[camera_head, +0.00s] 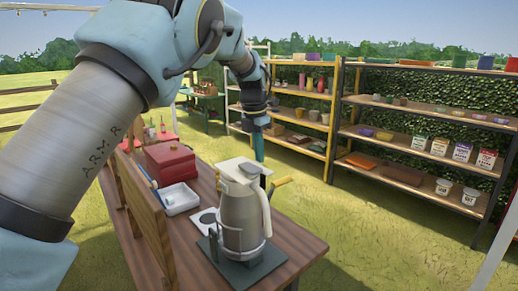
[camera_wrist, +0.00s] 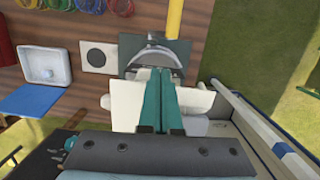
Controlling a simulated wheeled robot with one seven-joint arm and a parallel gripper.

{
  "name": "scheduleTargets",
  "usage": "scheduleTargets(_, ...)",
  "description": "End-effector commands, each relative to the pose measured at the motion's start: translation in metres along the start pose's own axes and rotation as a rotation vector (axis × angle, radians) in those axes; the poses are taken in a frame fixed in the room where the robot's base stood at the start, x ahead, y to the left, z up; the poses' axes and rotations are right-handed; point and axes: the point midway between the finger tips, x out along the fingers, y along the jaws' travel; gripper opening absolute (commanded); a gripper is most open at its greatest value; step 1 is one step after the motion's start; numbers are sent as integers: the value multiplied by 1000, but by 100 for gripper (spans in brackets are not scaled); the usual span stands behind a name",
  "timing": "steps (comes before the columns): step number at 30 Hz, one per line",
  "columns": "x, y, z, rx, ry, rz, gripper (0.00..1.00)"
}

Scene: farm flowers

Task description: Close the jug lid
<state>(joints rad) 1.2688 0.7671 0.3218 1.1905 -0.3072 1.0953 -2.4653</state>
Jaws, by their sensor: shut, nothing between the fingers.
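A grey and white metal jug (camera_head: 240,210) with a pale handle stands upright on a dark green base plate (camera_head: 270,266) at the near end of the wooden table. A pale flat lid (camera_head: 237,164) with a grey part beside it shows at the jug's top; whether it is fully down is unclear. My gripper (camera_head: 259,160) has its teal fingers shut and empty, pointing down just behind the lid. In the wrist view, my gripper (camera_wrist: 161,70) is over the jug's top, with pale parts (camera_wrist: 126,105) on both sides of the fingers. Contact cannot be told.
A red box (camera_head: 170,162) and a white tray (camera_head: 180,199) are farther along the table. A wooden board (camera_head: 148,220) runs along its left edge. Yellow (camera_head: 333,120) and dark shelves (camera_head: 425,140) stand beyond the grass. Open grass lies right of the table.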

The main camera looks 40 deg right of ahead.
Motion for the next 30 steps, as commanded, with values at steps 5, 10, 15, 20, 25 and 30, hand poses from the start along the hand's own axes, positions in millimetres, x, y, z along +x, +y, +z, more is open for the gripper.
scheduleTargets(5,6,-1,-1,0,0,-1,0)
scheduleTargets(10,8,-1,-1,1,0,-2,0)
scheduleTargets(15,8,-1,-1,1,0,-2,0)
scheduleTargets(20,9,-1,-1,1,0,-2,0)
scheduleTargets(25,3,-1,-1,1,-2,-1,0)
scheduleTargets(30,-24,0,-1,2,-6,2,0)
